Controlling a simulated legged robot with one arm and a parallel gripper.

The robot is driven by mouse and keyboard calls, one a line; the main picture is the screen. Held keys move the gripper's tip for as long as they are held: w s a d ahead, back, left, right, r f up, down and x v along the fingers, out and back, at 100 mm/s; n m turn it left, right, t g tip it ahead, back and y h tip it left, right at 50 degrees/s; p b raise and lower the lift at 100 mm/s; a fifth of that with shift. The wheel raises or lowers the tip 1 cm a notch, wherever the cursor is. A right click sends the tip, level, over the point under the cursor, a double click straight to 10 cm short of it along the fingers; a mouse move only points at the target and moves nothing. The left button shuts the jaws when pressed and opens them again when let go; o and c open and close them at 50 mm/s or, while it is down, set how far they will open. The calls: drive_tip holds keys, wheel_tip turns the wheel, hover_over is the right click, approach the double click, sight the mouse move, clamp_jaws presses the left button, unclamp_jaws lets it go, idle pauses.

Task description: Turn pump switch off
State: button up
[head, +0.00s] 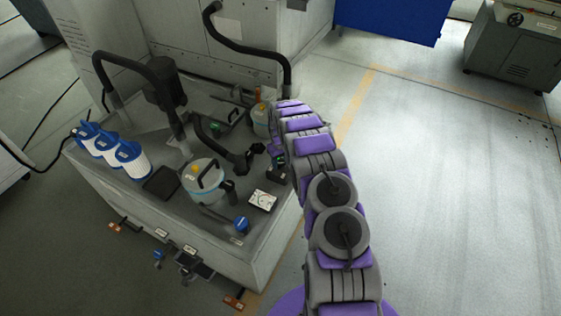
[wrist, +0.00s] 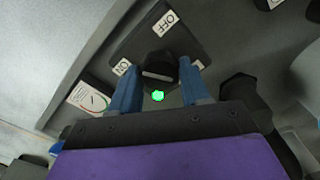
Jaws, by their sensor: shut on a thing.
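The pump switch is a black rotary knob (wrist: 160,66) on a dark plate (wrist: 188,38) in the wrist view. An OFF label (wrist: 165,23) lies above the knob, an ON label (wrist: 122,67) to its left, and another label, partly covered, to its right. A green lamp (wrist: 157,96) glows just below the knob. My gripper (wrist: 160,86) has its blue fingers on either side of the knob and is shut on it. I cannot tell which way the knob points. In the head view my gripper (head: 278,153) is at the right edge of the bench, beside a small green light.
The grey bench (head: 255,240) holds white-and-blue filter cartridges (head: 128,158), a pale canister (head: 205,180), black hoses and a white gauge card (head: 262,200). A black hose end (head: 245,158) is close left of my gripper.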

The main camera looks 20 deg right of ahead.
drive_tip(key=shift+c, duration=0.9)
drive_tip(key=shift+r+m+p, duration=0.15)
drive_tip(key=shift+m+p, duration=0.6)
drive_tip(key=shift+m, duration=0.35)
drive_tip(key=m+p, duration=0.1)
drive_tip(key=m, duration=0.1)
drive_tip(key=shift+m+p, duration=0.3)
drive_tip(key=m+p, duration=0.2)
drive_tip(key=m, duration=0.2)
drive_tip(key=shift+m+p, duration=0.7)
drive_tip(key=shift+m, duration=0.9)
